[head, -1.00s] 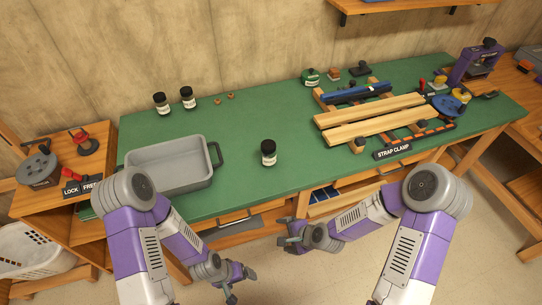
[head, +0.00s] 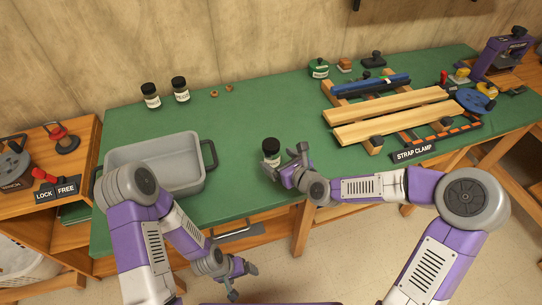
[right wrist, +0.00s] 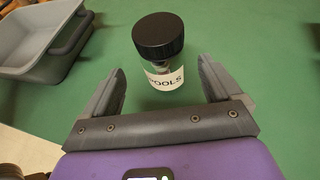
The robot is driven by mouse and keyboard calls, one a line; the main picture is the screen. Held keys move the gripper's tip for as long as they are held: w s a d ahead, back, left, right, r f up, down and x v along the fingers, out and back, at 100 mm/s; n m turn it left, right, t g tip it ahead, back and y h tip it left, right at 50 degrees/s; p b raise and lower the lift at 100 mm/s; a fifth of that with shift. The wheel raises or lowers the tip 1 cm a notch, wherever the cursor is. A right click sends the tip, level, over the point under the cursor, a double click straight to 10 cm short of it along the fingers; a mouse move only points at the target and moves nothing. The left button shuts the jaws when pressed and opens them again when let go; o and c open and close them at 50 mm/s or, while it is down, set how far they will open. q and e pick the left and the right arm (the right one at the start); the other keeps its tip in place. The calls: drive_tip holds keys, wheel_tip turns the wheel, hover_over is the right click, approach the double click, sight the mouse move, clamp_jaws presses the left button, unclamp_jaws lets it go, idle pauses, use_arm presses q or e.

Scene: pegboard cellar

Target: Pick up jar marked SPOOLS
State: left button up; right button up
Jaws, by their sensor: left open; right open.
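The jar marked SPOOLS (head: 271,152) stands upright on the green bench near its front edge. In the right wrist view the jar (right wrist: 160,52) shows a black lid and a white label, of which "POOLS" is readable. My right gripper (head: 284,165) is open just in front of the jar. In the right wrist view my right gripper (right wrist: 162,88) has a finger on each side, with the jar centred just beyond the fingertips and not gripped. My left gripper (head: 243,280) is open and empty, low in front of the bench.
A grey tray (head: 197,185) stands left of the jar. Two similar jars (head: 151,95) (head: 181,89) stand at the back left. Wooden boards (head: 390,118) in a strap clamp lie to the right. The green bench top (head: 245,120) behind the jar is clear.

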sight(276, 155)
drive_tip(key=b+x, duration=0.1)
drive_tip(key=x, duration=0.4)
drive_tip(key=shift+w+r, duration=0.1)
drive_tip(key=shift+w, duration=0.25)
drive_tip(key=shift+d, duration=0.1)
drive_tip(key=shift+r, duration=0.1)
drive_tip(key=c, duration=1.2)
